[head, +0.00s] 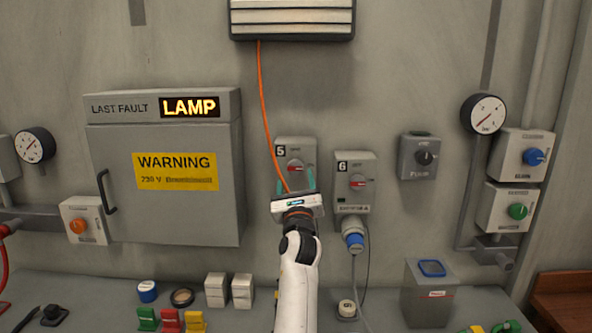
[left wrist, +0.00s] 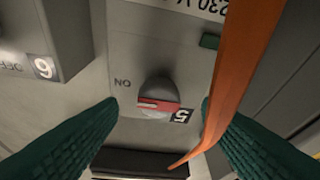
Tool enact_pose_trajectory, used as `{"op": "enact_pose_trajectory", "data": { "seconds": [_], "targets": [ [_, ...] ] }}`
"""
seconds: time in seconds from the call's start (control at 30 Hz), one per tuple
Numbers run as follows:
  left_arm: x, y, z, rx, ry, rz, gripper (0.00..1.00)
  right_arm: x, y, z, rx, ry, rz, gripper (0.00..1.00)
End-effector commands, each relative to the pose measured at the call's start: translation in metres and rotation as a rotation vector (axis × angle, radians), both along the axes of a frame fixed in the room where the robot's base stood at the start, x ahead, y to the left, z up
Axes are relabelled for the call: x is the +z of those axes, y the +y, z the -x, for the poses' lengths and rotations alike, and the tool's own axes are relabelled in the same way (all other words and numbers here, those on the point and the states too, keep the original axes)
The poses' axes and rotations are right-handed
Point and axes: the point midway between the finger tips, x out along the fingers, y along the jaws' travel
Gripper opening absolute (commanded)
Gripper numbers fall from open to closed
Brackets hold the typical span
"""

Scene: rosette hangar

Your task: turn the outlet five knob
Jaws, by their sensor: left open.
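Outlet five is a grey wall box (head: 282,147) marked 5. Its grey and red knob (head: 295,166) is on its front, and the knob also shows in the left wrist view (left wrist: 158,90), with the word ON beside it. My left gripper (head: 296,184) is open in front of the lower part of this box, which it hides. In the left wrist view its two green fingers (left wrist: 159,104) stand apart on either side of the knob's picture, with nothing held. I cannot tell how near they are to the knob. My right gripper is not in view.
An orange cable (head: 264,95) hangs down to outlet five and crosses beside the right finger in the left wrist view (left wrist: 243,70). Outlet six (head: 342,188), with a blue plug (head: 354,241), is just to the right. A grey warning cabinet (head: 180,220) is left.

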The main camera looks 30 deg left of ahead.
Motion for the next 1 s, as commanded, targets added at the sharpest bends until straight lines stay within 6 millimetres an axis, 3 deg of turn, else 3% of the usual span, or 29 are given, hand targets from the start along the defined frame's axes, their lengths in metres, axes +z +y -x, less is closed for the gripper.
{"op": "enact_pose_trajectory", "data": {
  "seconds": [0.2,0.57,0.83,1.0],
  "targets": [
    [0.010,0.014,-0.019,0.001,-0.001,0.001,0.59,0.004,0.000,0.000,0.000,0.000,0.000,0.36],
    [0.011,0.016,-0.023,-0.001,0.001,0.000,0.59,0.004,0.006,0.000,-0.002,0.000,-0.008,0.36],
    [0.011,0.016,-0.023,-0.001,0.000,0.001,0.17,0.004,0.009,0.000,-0.003,-0.001,-0.011,0.36],
    [0.010,0.016,-0.023,-0.001,-0.003,0.004,0.15,0.002,0.008,-0.001,-0.003,-0.001,-0.010,0.36]
  ]
}}
